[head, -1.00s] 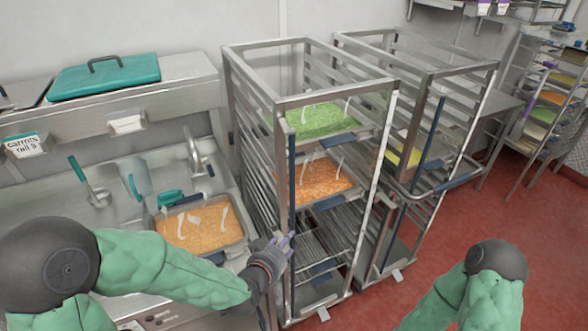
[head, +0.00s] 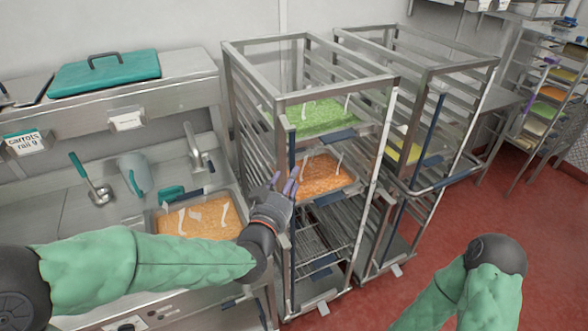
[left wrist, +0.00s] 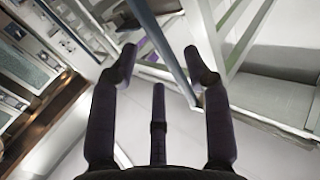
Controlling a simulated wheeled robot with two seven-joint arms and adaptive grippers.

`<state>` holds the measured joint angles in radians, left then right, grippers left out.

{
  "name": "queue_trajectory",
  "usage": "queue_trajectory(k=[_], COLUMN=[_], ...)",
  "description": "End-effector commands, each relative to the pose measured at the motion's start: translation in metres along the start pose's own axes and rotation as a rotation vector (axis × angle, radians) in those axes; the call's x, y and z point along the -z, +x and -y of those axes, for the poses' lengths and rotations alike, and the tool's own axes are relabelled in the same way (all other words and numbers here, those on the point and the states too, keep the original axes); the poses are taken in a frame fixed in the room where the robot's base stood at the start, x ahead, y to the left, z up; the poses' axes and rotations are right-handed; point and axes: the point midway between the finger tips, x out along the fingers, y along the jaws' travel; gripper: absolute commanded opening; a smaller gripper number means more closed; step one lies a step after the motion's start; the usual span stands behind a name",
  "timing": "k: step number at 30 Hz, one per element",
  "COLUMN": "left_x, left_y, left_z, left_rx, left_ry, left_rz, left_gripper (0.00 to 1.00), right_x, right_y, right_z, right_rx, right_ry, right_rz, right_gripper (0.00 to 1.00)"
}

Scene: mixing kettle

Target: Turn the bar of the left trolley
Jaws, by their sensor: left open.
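The left trolley (head: 335,92) is a steel rack with trays of green and orange food in it. Its dark blue upright bar (head: 292,140) runs along the near left front post. My left gripper (head: 283,181) is open, with fingers pointing up beside this bar, and hides part of it. In the left wrist view a blue-grey bar (left wrist: 163,42) crosses diagonally between the open fingertips (left wrist: 161,58). I cannot tell whether a finger touches it. My right gripper is out of view; only my right arm shows.
A second trolley (head: 470,68) with its own blue bar (head: 432,130) stands close on the right. A steel counter with a tray of orange food (head: 198,218) is left of the left trolley. The red floor (head: 545,235) is clear at the right.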

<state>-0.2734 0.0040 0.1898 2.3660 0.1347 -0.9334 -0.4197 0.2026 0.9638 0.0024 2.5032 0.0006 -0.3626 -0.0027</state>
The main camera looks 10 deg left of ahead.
Motion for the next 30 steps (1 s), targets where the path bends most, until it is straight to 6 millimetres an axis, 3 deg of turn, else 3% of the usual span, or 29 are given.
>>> queue_trajectory(k=[10, 23, 24, 29, 30], left_x=[0.000, 0.000, 0.000, 0.000, 0.000], left_y=[0.044, 0.052, 0.052, 0.052, 0.052], left_z=[0.000, 0.000, 0.000, 0.000, 0.000], left_rx=[0.000, 0.000, 0.000, 0.000, 0.000], left_ry=[-0.001, -0.001, -0.001, -0.001, -0.001], left_rz=[0.000, 0.000, 0.000, 0.000, 0.000], left_gripper=[0.49, 0.49, 0.46, 0.01, 0.00], right_x=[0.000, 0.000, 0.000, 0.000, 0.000], right_y=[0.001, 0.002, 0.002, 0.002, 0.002], right_z=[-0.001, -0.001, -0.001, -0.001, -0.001], right_rx=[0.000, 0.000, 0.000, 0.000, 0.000], right_ry=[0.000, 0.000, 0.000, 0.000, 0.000], right_rz=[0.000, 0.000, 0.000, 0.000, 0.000], right_gripper=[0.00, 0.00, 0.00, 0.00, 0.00])
